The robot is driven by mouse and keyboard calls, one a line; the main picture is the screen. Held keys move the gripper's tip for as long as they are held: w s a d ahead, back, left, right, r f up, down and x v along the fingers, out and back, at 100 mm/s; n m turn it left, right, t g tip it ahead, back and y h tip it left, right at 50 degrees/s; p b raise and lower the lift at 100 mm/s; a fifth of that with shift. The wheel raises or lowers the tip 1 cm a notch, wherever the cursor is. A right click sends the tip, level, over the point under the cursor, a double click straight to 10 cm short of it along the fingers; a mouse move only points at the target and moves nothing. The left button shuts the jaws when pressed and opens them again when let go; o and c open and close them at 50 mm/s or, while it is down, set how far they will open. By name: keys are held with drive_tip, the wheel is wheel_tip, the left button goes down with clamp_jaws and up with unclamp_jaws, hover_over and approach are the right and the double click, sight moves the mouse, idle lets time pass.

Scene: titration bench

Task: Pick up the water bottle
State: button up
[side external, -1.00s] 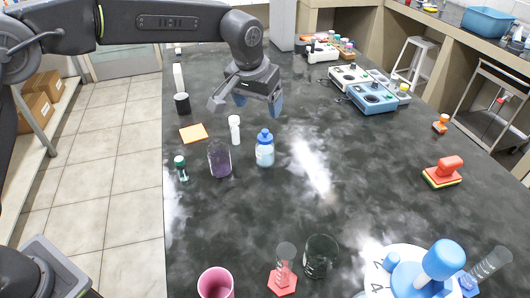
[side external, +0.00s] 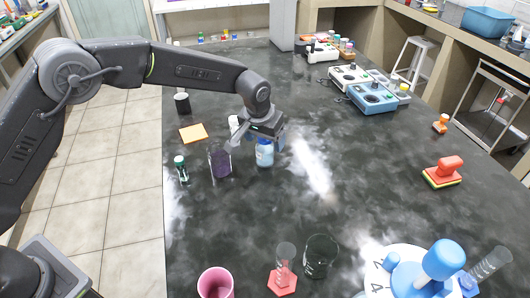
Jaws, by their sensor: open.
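The water bottle (side external: 264,156) is light blue and translucent and stands upright on the dark bench. Its blue cap is partly hidden behind my gripper. My gripper (side external: 252,146) is open, low over the bench, with its wrist just above the bottle. One finger reaches down to the left, close to the purple-filled beaker. The other finger is at the right, beside the bottle's top. I cannot tell whether either finger touches the bottle.
A glass beaker of purple liquid (side external: 220,163) stands close left of the bottle. A white container (side external: 234,124) is behind, partly hidden. A small green-capped vial (side external: 181,168) and an orange pad (side external: 193,133) are further left. The bench right of the bottle is clear.

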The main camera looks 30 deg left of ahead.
drive_tip(key=shift+w+f, duration=0.1)
drive_tip(key=shift+f, duration=0.15)
drive_tip(key=shift+c, duration=0.4)
clamp_jaws()
